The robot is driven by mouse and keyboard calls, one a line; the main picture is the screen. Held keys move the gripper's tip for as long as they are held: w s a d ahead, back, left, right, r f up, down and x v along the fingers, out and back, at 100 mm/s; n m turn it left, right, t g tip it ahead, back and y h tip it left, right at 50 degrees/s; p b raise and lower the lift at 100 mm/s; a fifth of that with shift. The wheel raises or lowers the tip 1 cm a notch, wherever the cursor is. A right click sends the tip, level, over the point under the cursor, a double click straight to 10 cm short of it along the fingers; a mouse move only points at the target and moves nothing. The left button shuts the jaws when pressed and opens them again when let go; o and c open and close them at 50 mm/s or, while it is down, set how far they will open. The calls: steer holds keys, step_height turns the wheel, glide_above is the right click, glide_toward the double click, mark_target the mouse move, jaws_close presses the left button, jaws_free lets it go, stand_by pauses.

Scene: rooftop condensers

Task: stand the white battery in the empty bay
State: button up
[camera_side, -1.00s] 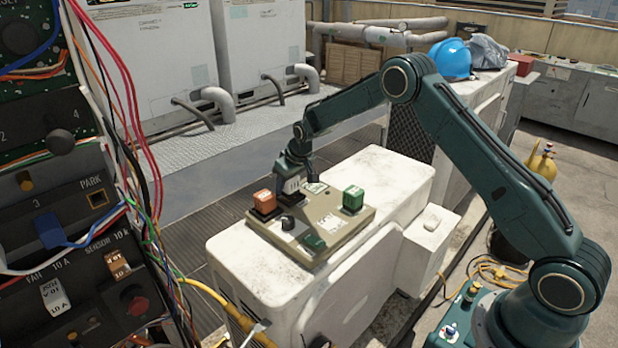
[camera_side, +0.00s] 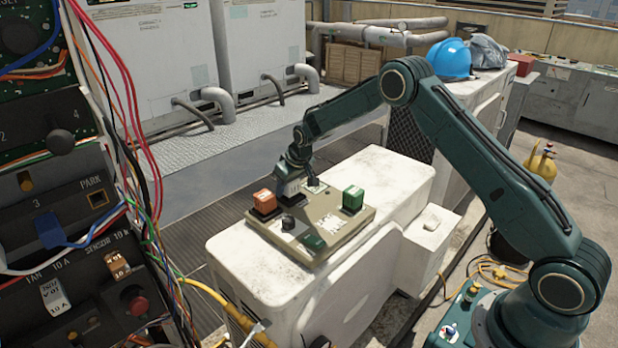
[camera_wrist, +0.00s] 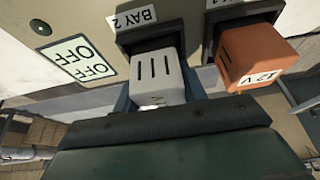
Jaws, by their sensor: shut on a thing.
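The white battery (camera_wrist: 157,75), with dark slots on its side, shows in the wrist view. My gripper (camera_wrist: 157,98) is shut on it, and the jaws are partly hidden behind the wrist housing. The battery's far end meets the mouth of the dark socket marked BAY 2 (camera_wrist: 160,38); how deep it sits I cannot tell. In the side view my gripper (camera_side: 290,188) is low over the beige panel (camera_side: 338,235), and the battery is mostly hidden there. An orange battery (camera_side: 264,203) marked 12 V stands in the neighbouring bay, also in the wrist view (camera_wrist: 257,55).
A green block (camera_side: 352,198) stands at the panel's right. A black knob (camera_side: 288,223) and a dark green part (camera_side: 313,242) are near its front edge. The panel lies on a white condenser (camera_side: 240,255). Loose wires and an open control box (camera_side: 70,220) fill the left foreground.

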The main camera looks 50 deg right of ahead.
steer(key=o, duration=1.1)
steer(key=shift+f, duration=0.1)
steer(key=shift+o, duration=0.5)
steer(key=v, duration=1.2)
steer(key=shift+v, duration=1)
